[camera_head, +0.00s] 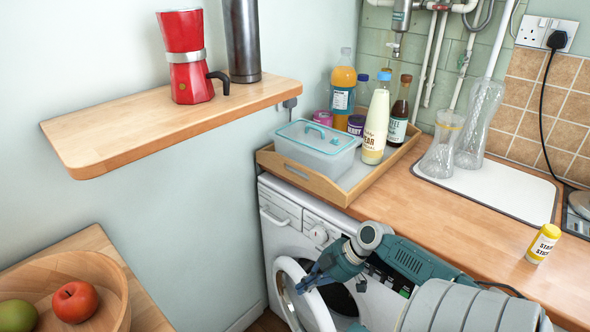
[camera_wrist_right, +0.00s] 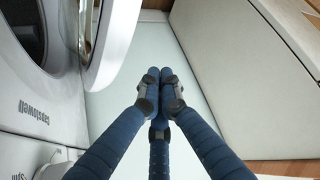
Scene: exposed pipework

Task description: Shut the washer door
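The white washer (camera_head: 292,215) stands under the worktop, and its round door (camera_head: 308,310) is swung open, away from the dark drum opening (camera_head: 340,298). In the right wrist view the open door (camera_wrist_right: 118,38) is at the upper left, with a gap between it and the washer front (camera_wrist_right: 40,95). My right gripper (camera_head: 303,287) is at the door in the head view, overlapping its rim. In the wrist view its blue fingers (camera_wrist_right: 160,75) are drawn together with nothing between them, to the right of the door. I cannot tell whether they touch it. My left gripper is not in view.
A wooden tray (camera_head: 338,192) with bottles and a lidded box stands on the worktop (camera_head: 440,225) above the washer. A shelf (camera_head: 140,130) juts from the left wall. A wooden bowl (camera_head: 112,285) with apples is at the lower left. A pale cabinet front (camera_wrist_right: 245,55) is at right in the wrist view.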

